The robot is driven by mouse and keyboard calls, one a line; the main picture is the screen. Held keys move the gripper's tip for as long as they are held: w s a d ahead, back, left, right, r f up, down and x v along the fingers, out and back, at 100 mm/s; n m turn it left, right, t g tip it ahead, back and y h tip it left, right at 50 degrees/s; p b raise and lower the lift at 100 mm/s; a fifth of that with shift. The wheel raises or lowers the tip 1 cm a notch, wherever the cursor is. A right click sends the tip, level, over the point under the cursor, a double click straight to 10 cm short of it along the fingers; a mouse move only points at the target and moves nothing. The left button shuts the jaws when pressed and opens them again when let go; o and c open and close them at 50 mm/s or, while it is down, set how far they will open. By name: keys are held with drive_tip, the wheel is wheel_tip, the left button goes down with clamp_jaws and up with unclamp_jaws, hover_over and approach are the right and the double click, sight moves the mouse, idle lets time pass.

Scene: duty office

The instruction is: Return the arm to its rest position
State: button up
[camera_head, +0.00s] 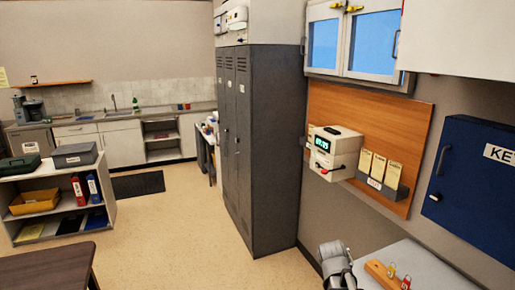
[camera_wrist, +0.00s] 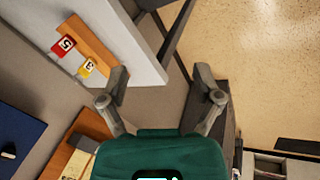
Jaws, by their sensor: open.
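My gripper (camera_wrist: 160,80) shows in the wrist view with its two grey fingers spread apart and nothing between them. Behind the fingers are the edge of a white tabletop, a dark grey surface and the tan floor. In the head view a grey part of my arm rises at the bottom edge, left of the white tabletop (camera_head: 428,270). I cannot make out the fingers there. A wooden block (camera_head: 378,272) with a yellow tag (camera_head: 391,269) and a red tag (camera_head: 406,282) lies on the tabletop. The block (camera_wrist: 88,45) is left of my gripper in the wrist view, apart from it.
Tall grey lockers (camera_head: 270,150) stand left of the tabletop. A cream clock box (camera_head: 335,152) and a card holder (camera_head: 377,185) project from the wooden wall panel (camera_head: 415,120). A blue key cabinet (camera_head: 475,185) hangs at right. Open floor (camera_head: 190,240) lies left of the lockers.

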drive_tip(key=s+a+f+g+y, duration=0.1)
drive_tip(key=s+a+y, duration=0.3)
drive_tip(key=s+a, duration=0.3)
drive_tip(key=a, duration=0.3)
drive_tip(key=shift+s+a+f+g, duration=0.2)
drive_tip(key=shift+f+g, duration=0.1)
drive_tip(key=shift+f, duration=0.05)
idle(0.5)
